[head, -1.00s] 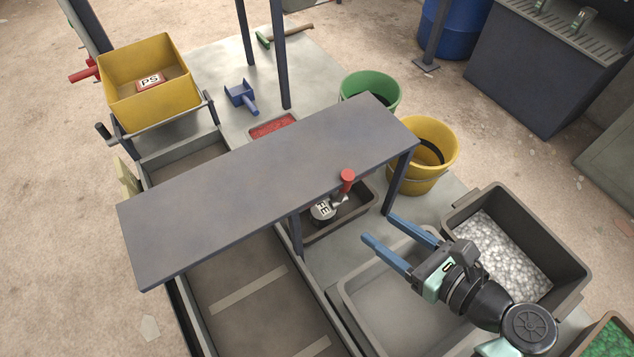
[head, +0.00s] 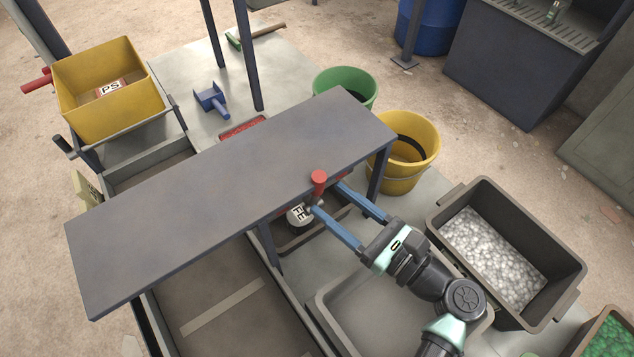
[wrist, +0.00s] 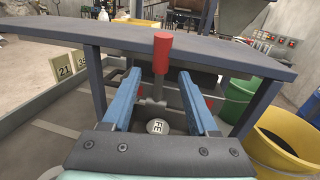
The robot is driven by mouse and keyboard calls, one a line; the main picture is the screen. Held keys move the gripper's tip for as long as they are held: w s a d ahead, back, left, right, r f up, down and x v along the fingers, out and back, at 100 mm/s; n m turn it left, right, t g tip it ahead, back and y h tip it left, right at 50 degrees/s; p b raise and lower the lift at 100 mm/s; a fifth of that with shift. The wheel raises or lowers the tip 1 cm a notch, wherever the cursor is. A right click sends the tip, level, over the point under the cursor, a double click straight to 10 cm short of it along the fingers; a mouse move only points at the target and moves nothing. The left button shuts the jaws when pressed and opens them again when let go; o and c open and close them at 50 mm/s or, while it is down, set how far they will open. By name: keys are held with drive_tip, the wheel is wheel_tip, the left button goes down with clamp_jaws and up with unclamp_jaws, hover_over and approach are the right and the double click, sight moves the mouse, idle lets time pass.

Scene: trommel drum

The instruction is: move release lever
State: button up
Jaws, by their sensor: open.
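The lever has a red cylindrical handle (head: 319,182) on a grey metal stem, upright at the edge of the dark panel. It also stands centred in the wrist view (wrist: 162,52). A round white piece marked "FE" (head: 299,214) sits at its base. My gripper (head: 327,196) has two long blue fingers, open and empty, reaching under the panel's edge. In the wrist view the fingers (wrist: 158,78) lie on either side of the lever's stem, apart from it. Whether the handle lies fully between the fingertips in depth is hard to tell.
The dark panel (head: 220,190) on posts spans above the fingers. A panel post (head: 379,170) stands close right. Yellow bucket (head: 408,150) and green bucket (head: 345,85) stand behind. A grey bin of white pellets (head: 560,300) is at right. A second red handle (head: 36,83) is far left.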

sight(318, 189)
drive_tip(key=shift+x, duration=2.25)
clamp_jaws()
drive_tip(key=shift+p, duration=0.35)
